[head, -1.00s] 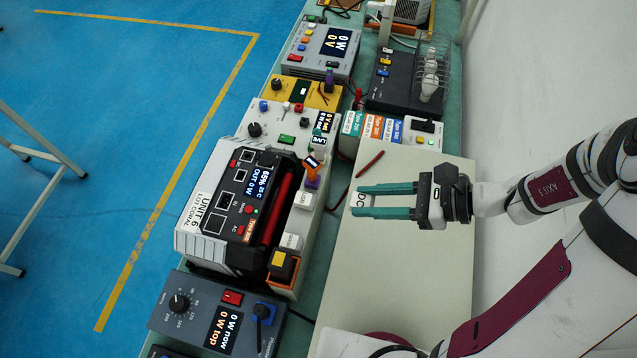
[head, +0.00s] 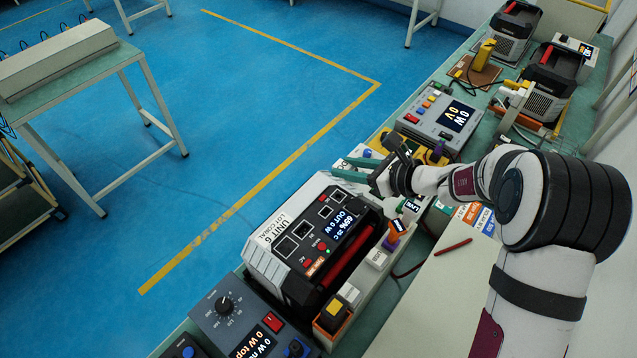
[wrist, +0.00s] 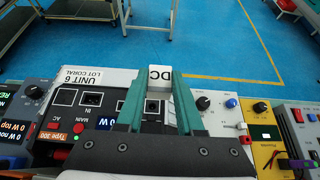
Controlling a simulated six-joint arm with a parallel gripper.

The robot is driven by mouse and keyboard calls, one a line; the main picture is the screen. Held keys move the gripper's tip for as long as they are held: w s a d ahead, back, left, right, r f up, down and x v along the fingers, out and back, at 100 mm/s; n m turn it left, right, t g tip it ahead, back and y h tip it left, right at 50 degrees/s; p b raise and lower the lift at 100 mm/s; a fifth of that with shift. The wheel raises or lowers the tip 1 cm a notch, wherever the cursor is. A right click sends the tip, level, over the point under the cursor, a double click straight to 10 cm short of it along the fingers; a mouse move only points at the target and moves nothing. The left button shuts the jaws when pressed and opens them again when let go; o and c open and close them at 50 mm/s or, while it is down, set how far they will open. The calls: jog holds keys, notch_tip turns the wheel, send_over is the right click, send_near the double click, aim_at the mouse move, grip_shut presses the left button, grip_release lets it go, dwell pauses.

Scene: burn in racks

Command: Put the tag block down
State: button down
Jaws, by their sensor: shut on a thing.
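A small white tag block marked "DC" (wrist: 160,75) sits between the tips of my teal gripper fingers in the wrist view. The gripper is above the equipment row, beside the upper end of the power unit labelled "UNIT 6" (head: 285,228). In the wrist view the unit (wrist: 95,76) lies below and to the left of the block, with a socket visible between the fingers. The gap between block and surface cannot be told.
A grey meter (head: 440,118) and a dark dial box (head: 232,315) flank the unit. A red probe (head: 453,247) lies on the pale board (head: 430,300).

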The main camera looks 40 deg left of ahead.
send_over(320, 190)
notch_tip(320, 190, down, 4)
jog(key=shift+d+r, duration=0.15)
notch_tip(320, 190, down, 4)
jog(key=shift+f, duration=0.1)
jog(key=shift+f, duration=0.1)
jog(key=c, duration=0.5)
grip_release()
jog(key=shift+c, duration=0.2)
